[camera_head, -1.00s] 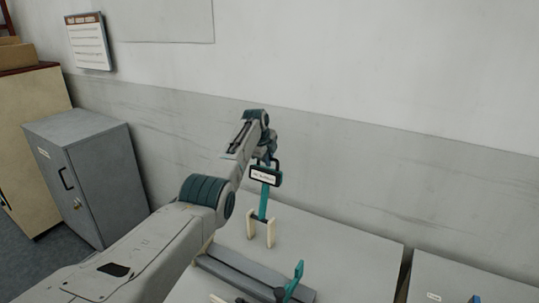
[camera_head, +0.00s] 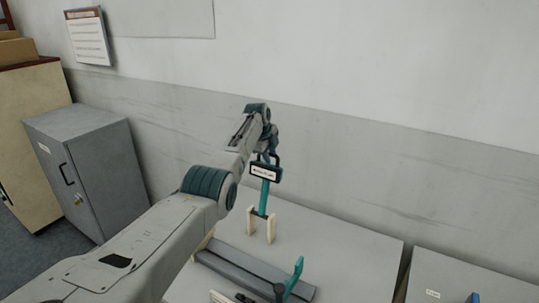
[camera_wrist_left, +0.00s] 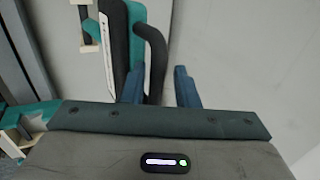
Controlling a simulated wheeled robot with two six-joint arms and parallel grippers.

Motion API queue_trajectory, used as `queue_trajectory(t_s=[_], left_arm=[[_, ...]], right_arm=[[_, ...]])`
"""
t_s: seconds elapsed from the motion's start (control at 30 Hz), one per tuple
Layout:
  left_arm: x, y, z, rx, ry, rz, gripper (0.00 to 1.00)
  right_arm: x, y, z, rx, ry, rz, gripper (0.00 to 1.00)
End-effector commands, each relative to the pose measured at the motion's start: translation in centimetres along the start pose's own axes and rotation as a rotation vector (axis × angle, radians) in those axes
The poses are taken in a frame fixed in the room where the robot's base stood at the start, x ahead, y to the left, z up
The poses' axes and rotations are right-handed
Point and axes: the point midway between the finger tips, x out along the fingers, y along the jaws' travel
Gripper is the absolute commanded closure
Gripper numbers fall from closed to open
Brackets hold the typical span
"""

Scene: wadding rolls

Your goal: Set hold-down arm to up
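The hold-down arm (camera_head: 264,196) is a teal bar with a labelled plate and a black loop handle at its top. It stands nearly upright between two cream posts on the grey table. My left gripper (camera_head: 270,155) is at the top of it, by the loop handle. In the left wrist view my left gripper's blue fingers (camera_wrist_left: 160,88) are apart. The black handle (camera_wrist_left: 157,50) runs down between them, closer to the left finger; whether they touch I cannot tell. My right gripper is not in view.
A second teal lever (camera_head: 294,277) stands at the front of the table by a long grey bar (camera_head: 240,268). A grey wall (camera_head: 400,170) is close behind. A grey cabinet (camera_head: 100,175) stands at the left. The table (camera_head: 345,255) is bare to the right.

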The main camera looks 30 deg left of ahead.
Motion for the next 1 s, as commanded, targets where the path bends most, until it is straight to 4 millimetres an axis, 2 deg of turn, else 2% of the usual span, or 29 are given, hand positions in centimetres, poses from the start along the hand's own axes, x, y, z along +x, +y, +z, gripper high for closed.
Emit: queue_trajectory(t_s=[0.17,0.37,0.47,0.8,1.0], left_arm=[[0.3,0.3,-0.1,0.0,0.002,0.008,0.7],[-0.9,0.2,0.0,0.001,0.0,0.004,0.7],[-2.2,0.2,0.0,0.001,-0.001,0.002,0.7],[-8.6,0.2,0.0,0.001,-0.001,-0.003,0.7],[-10.7,0.1,-0.1,0.0,-0.001,-0.003,0.7]], right_arm=[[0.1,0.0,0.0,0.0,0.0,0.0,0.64],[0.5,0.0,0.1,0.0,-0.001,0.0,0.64],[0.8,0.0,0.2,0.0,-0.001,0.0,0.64],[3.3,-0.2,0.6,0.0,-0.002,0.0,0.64],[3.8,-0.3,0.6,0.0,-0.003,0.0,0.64]])
